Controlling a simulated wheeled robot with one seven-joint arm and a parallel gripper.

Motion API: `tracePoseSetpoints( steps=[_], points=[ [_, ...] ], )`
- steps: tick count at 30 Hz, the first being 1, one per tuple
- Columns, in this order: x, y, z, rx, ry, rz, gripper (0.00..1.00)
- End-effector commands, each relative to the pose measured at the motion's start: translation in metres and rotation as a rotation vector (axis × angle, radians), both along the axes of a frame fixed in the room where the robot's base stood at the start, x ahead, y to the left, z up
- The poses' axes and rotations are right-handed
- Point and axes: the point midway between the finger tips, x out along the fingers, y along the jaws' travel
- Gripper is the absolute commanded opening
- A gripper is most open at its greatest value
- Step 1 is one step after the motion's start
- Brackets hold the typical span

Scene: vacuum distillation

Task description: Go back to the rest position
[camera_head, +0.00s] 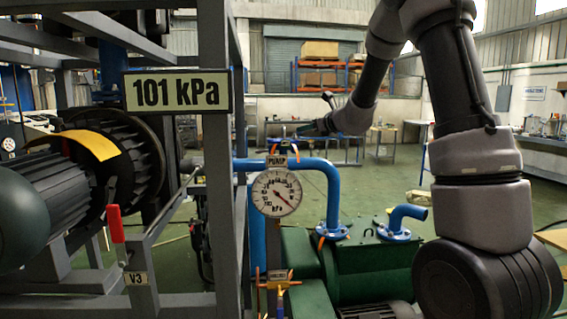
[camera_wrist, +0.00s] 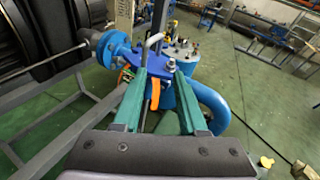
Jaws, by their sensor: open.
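My gripper (camera_wrist: 162,80) is open, its two teal fingers spread wide in the wrist view. An orange lever (camera_wrist: 154,93) shows between the fingers, on a blue flanged fitting (camera_wrist: 178,62) just beyond the fingertips. I cannot tell whether a finger touches it. In the head view my arm reaches from the right to the middle, and my gripper (camera_head: 305,129) is small and dark above the gauge marked PUMP (camera_head: 276,192). The fingers are hard to make out there.
A grey steel frame (camera_head: 222,150) with a 101 kPa sign (camera_head: 177,91) and a motor stands at left. A red-handled valve V3 (camera_head: 115,225) is on it. Blue pipes (camera_head: 333,200) and a green pump housing (camera_head: 375,265) lie below my arm.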

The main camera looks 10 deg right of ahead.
Motion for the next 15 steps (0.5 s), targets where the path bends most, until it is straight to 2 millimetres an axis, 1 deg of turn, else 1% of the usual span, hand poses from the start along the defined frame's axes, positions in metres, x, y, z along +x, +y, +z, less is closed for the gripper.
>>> tracePoseSetpoints(
  steps=[1, 2, 3, 5, 6, 7, 8, 9, 11, 12, 14, 15],
  points=[
    [-0.018, 0.007, 0.017, -0.054, -0.031, 0.057, 0.41],
    [-0.030, 0.012, 0.025, -0.097, -0.051, 0.100, 0.41],
    [-0.049, 0.019, 0.036, -0.164, -0.078, 0.163, 0.41],
    [-0.082, 0.029, 0.050, -0.278, -0.126, 0.265, 0.41],
    [-0.105, 0.035, 0.057, -0.360, -0.159, 0.334, 0.41],
    [-0.123, 0.038, 0.062, -0.423, -0.183, 0.385, 0.41],
    [-0.140, 0.041, 0.065, -0.487, -0.208, 0.433, 0.41],
    [-0.163, 0.044, 0.067, -0.575, -0.240, 0.498, 0.41],
    [-0.198, 0.046, 0.069, -0.710, -0.286, 0.592, 0.41],
    [-0.221, 0.045, 0.067, -0.804, -0.313, 0.652, 0.41],
    [-0.254, 0.041, 0.063, -0.950, -0.354, 0.740, 0.41],
    [-0.275, 0.037, 0.059, -1.048, -0.377, 0.796, 0.41]
  ],
)
